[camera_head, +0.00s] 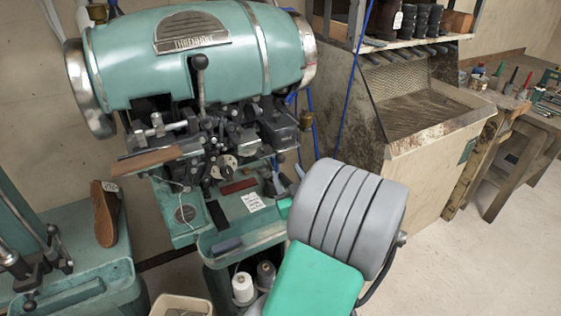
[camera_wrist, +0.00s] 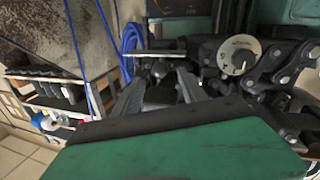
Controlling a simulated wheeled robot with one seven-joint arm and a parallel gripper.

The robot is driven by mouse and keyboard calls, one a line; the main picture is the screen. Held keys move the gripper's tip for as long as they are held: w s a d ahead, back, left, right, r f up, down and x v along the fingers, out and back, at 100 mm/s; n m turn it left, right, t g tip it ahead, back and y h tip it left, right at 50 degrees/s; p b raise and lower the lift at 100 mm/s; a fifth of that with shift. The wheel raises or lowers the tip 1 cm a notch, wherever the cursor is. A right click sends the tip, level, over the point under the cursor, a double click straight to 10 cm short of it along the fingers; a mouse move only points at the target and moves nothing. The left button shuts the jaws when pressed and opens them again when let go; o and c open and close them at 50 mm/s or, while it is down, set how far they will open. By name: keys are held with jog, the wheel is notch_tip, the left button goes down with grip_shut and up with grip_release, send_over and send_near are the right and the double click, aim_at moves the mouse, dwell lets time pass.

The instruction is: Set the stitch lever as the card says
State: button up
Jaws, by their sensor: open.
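The green stitcher (camera_head: 200,60) stands at the left centre of the head view. An upright lever with a dark ball knob (camera_head: 199,62) rises at its front; I cannot tell if this is the stitch lever. My gripper (camera_wrist: 158,90) is open and empty in the wrist view, left of the dial. In the head view my arm hides it.
A brown sole (camera_head: 105,213) rests on the green bench at left. White thread spools (camera_head: 243,288) stand below the bed. A dirty cream cabinet (camera_head: 415,110) and a wooden workbench (camera_head: 530,120) with tools stand at right. Blue cables hang behind the machine. The right floor is clear.

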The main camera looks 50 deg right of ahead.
aim_at(282, 162)
jog(key=shift+w+d+r, duration=0.2)
jog(key=shift+w+d, duration=0.05)
jog(key=p+x, duration=0.3)
jog(key=x, duration=0.3)
jog(key=shift+w+d, duration=0.15)
jog(key=shift+w, duration=0.1)
jog(key=shift+w+d+f, duration=0.1)
jog(key=shift+w, duration=0.1)
jog(key=shift+c, duration=0.2)
grip_shut()
dwell(0.6)
